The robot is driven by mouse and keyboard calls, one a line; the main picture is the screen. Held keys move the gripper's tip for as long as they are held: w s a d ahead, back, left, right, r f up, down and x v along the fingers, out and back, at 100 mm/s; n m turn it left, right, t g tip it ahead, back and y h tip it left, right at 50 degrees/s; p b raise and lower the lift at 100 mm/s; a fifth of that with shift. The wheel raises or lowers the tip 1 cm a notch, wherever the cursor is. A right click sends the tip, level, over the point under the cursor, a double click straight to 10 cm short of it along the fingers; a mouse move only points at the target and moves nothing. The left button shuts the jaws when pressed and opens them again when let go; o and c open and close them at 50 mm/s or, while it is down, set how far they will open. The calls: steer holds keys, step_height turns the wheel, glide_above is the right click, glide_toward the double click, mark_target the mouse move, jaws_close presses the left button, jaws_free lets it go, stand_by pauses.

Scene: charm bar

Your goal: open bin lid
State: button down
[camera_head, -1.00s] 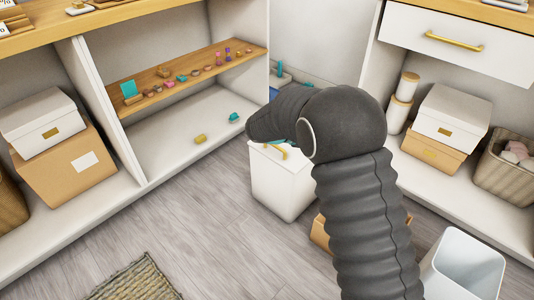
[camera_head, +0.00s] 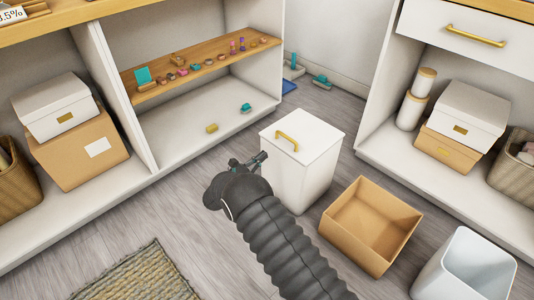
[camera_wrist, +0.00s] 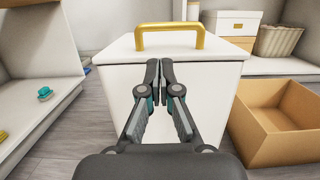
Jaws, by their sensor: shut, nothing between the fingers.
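The white bin (camera_head: 295,178) stands on the floor in the middle, with its white lid (camera_head: 312,140) lying flat and shut on top. A gold handle (camera_head: 287,141) sits on the lid; it also shows in the wrist view (camera_wrist: 169,38). My gripper (camera_head: 258,158) is in front of the bin's left front side, below the handle. In the wrist view my gripper (camera_wrist: 161,66) has its fingertips together and empty, just below the lid's front edge. I cannot tell whether the fingertips touch the bin.
An open cardboard box (camera_head: 371,226) stands right of the bin, and an open white bin (camera_head: 464,268) is farther right. Shelving with a wooden shelf (camera_head: 200,72) stands left. A woven rug (camera_head: 137,277) lies at the lower left. The floor left of the bin is clear.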

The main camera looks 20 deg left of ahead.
mark_target(278, 143)
steer(key=x, duration=0.8)
steer(key=shift+w+d, duration=0.2)
steer(key=shift+r, duration=0.15)
